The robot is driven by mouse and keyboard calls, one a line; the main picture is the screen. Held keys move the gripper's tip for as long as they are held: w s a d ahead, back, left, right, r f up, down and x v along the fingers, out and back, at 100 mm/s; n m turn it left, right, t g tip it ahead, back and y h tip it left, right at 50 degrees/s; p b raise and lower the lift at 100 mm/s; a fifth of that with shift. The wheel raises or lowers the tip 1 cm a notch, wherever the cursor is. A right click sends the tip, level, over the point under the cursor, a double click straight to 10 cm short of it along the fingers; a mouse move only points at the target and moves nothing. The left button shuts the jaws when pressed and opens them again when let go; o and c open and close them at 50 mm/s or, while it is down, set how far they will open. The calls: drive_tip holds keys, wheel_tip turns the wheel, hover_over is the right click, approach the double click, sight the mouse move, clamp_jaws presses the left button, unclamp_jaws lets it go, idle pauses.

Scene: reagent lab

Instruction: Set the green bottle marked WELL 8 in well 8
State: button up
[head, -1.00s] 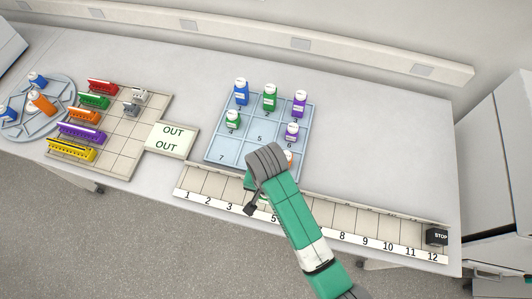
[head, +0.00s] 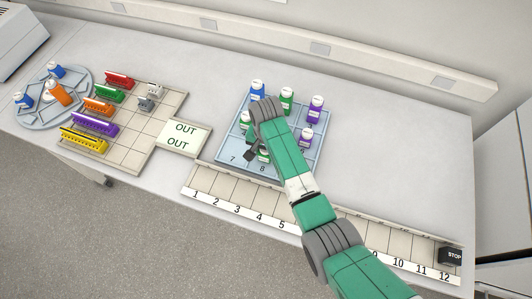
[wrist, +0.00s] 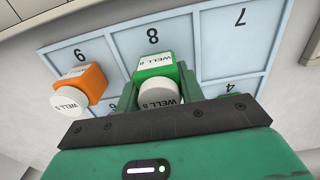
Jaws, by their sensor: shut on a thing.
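The green bottle marked WELL 8 (wrist: 160,66) is between the fingers of my gripper (wrist: 160,92), white cap towards the wrist camera. My gripper is shut on it. In the wrist view the bottle's base lies over the well 8 square, beside the printed 8 (wrist: 153,36); I cannot tell whether it touches the floor. In the head view my gripper (head: 256,152) is over the front row of the blue tray (head: 235,166), and the bottle (head: 263,157) shows partly behind it near the printed 8.
Blue (head: 257,90), green (head: 287,100) and purple (head: 316,108) bottles stand in the tray's back row. Well 7 (wrist: 238,45) is empty. A numbered rack (head: 232,195) runs along the front.

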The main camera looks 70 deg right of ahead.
drive_tip(key=shift+a+f, duration=0.1)
drive_tip(key=shift+f, duration=0.5)
drive_tip(key=shift+f, duration=0.15)
drive_tip(key=o, duration=1)
wheel_tip(320, 180, up, 12)
drive_tip(key=shift+r+p, duration=0.15)
drive_tip(key=shift+p, duration=0.6)
